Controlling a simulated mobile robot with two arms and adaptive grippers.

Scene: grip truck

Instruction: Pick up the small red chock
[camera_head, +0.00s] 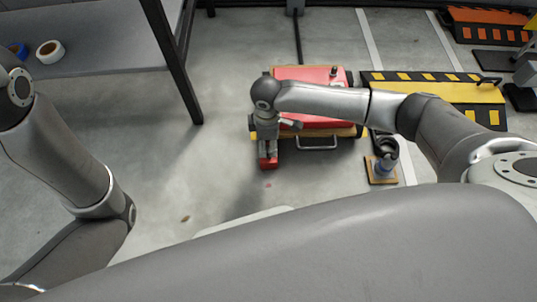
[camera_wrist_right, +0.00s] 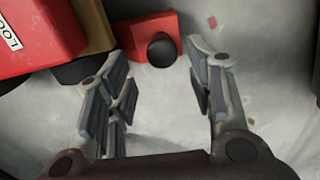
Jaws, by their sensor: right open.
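The large red body (camera_wrist_right: 35,28) stands close to the left finger in the wrist view. A black-and-yellow ramp (camera_head: 435,88) and a small wooden-based item (camera_head: 382,172) lie to the right. A grey table (camera_head: 100,40) stands at upper left. Floor left of the chock is clear.

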